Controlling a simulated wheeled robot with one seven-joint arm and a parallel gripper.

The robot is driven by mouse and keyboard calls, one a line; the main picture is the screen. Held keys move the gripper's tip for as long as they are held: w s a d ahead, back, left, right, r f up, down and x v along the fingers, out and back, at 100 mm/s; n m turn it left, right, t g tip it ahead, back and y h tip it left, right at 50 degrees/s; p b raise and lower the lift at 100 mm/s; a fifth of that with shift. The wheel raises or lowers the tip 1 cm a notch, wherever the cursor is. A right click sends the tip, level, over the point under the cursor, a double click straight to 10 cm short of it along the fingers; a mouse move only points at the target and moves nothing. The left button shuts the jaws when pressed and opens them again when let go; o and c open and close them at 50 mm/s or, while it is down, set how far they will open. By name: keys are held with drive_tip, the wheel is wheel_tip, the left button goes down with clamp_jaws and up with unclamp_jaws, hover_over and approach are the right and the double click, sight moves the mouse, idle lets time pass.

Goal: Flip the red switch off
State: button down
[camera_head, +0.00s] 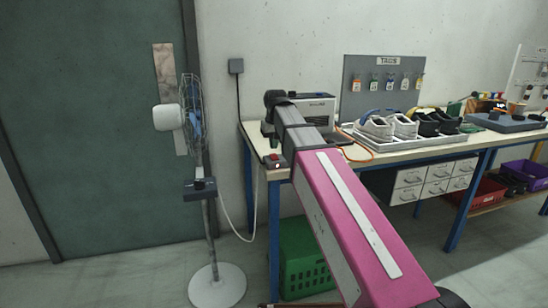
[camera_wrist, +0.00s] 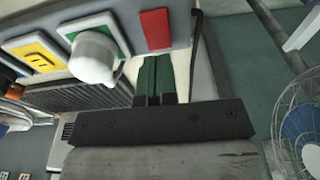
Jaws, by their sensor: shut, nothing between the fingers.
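A small dark box with a red switch (camera_head: 274,160) sits on the near left corner of the workbench (camera_head: 330,155) in the head view. In the wrist view a grey panel (camera_wrist: 110,12) crosses the top, with a yellow square, a white knob (camera_wrist: 93,57) on a green square and a flat red rectangle (camera_wrist: 156,29). I cannot tell whether this rectangle is the red switch. My gripper (camera_wrist: 154,82) is shut and empty, its fingertips just below the red rectangle; contact cannot be told. In the head view its fingers are hidden behind my arm.
A white and black machine (camera_head: 318,108) stands by my wrist on the bench. A shoe tray (camera_head: 385,146) is to its right, before a grey tag board (camera_head: 381,82). A standing fan (camera_head: 196,120) is left of the bench. A green crate (camera_head: 302,262) stands underneath.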

sight(274, 155)
drive_tip(key=shift+f, duration=1.5)
idle(1.1)
drive_tip(key=shift+r, duration=3.5)
